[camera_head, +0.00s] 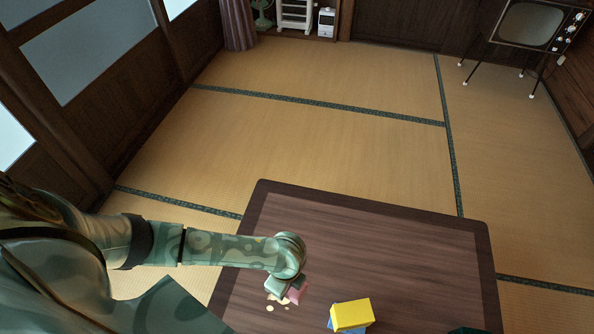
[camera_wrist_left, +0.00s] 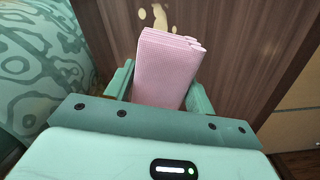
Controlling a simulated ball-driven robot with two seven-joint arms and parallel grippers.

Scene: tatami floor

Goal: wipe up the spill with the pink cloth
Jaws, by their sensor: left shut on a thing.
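The pink cloth (camera_wrist_left: 168,68) is folded into a thick pad. My left gripper (camera_wrist_left: 160,92) is shut on it, with one finger on each side. In the head view the cloth (camera_head: 297,292) shows at the tip of my left gripper (camera_head: 284,289), over the left part of the dark wooden table (camera_head: 390,245). The spill (camera_head: 270,308) is a few cream-coloured patches on the table beside and below the gripper. It also shows just beyond the cloth in the left wrist view (camera_wrist_left: 160,16). I cannot tell whether the cloth touches the table. My right gripper is not seen.
A yellow block (camera_head: 351,314) lies on a blue one (camera_head: 331,325) on the table, right of the cloth. A small dark green shape (camera_head: 468,330) at the bottom edge is unclear. The table's far and right parts are clear. A television (camera_head: 530,25) stands far back right.

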